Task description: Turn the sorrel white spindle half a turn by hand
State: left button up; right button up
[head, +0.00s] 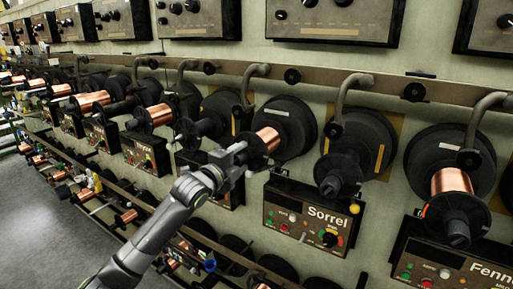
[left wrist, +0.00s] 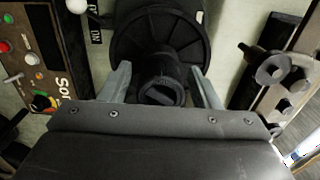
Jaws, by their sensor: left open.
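The Sorrel white spindle, with a white strip (head: 276,112) on its dark disc, stands above the left part of the Sorrel panel (head: 318,212). Copper wire (head: 268,137) shows on it, partly hidden by my gripper. My left gripper (head: 243,157) is at its outer end. In the left wrist view, the spindle's round black end (left wrist: 163,90) with a bar or slot across it lies between the open fingers of my left gripper (left wrist: 160,86). Gaps show on both sides. A black flange (left wrist: 160,35) is behind. My right gripper is in neither view.
A dark spindle (head: 340,165) with a yellow strip on its disc stands right of it, and a copper-wound one (head: 453,183) farther right. Curved arms (head: 348,95) hang from the rail (head: 320,80). The Sorrel panel's knobs (left wrist: 40,103) are close at left in the left wrist view.

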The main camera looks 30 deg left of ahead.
pick_arm(q)
jog(key=c, duration=0.8)
jog(key=n, duration=0.7)
jog(key=shift+n, duration=0.3)
jog(key=n, duration=0.8)
jog(key=shift+n, duration=0.3)
jog(key=o, duration=1)
jog(key=shift+o, duration=0.2)
jog(key=shift+s, duration=0.15)
